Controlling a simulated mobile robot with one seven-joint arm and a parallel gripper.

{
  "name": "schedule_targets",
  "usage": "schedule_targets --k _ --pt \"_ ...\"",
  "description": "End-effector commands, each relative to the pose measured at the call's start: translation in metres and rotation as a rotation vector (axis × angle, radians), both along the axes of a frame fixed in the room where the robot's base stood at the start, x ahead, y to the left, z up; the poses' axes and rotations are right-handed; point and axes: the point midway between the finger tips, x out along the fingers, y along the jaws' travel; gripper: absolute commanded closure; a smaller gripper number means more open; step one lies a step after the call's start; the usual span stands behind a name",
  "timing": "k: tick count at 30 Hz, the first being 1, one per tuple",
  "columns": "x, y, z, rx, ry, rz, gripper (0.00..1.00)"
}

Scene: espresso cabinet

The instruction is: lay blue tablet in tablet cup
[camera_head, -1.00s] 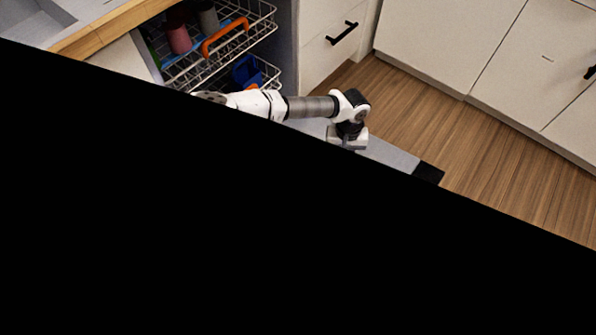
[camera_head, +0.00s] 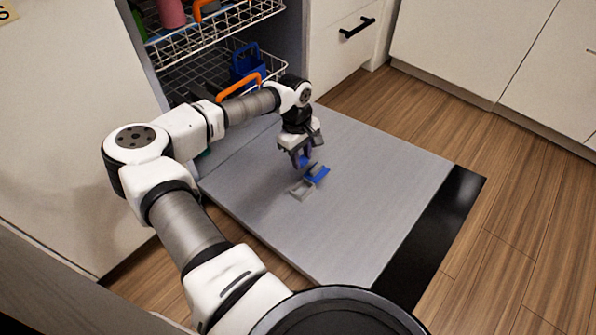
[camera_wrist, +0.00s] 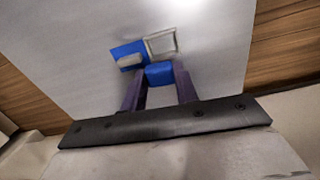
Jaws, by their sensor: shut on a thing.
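The blue tablet (camera_wrist: 159,75) shows in the wrist view as a small blue block between my purple fingertips. My gripper (camera_head: 301,160) is shut on it, above the open door. The tablet cup on the door has a grey open frame (camera_head: 302,189) and a blue part (camera_head: 317,174) beside it. In the wrist view the cup's grey frame (camera_wrist: 162,44) lies just beyond the tablet, with the blue part (camera_wrist: 122,50) to its left. The gap between tablet and cup is hard to judge.
The cup is on the flat grey inside of the open dishwasher door (camera_head: 385,170), which is otherwise clear. Wire racks (camera_head: 215,40) are behind my arm, with a blue basket (camera_head: 248,64) and orange handles. White cabinets (camera_head: 450,45) stand behind the wooden floor (camera_head: 530,190).

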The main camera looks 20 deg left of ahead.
Motion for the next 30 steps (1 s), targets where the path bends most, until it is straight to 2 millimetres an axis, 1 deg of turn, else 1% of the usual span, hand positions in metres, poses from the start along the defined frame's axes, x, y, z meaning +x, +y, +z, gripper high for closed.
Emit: schedule_targets --k 1,4,9,14,30 --pt "-0.001 0.004 -0.008 -0.002 0.0 0.02 0.91" --pt "-0.002 0.008 -0.009 -0.005 0.004 0.046 0.91" --pt "-0.003 0.009 -0.01 -0.007 0.006 0.057 0.91" --pt "-0.003 0.008 -0.019 -0.007 0.006 0.056 0.91" --pt "-0.006 0.001 -0.072 -0.007 0.007 0.053 0.91"
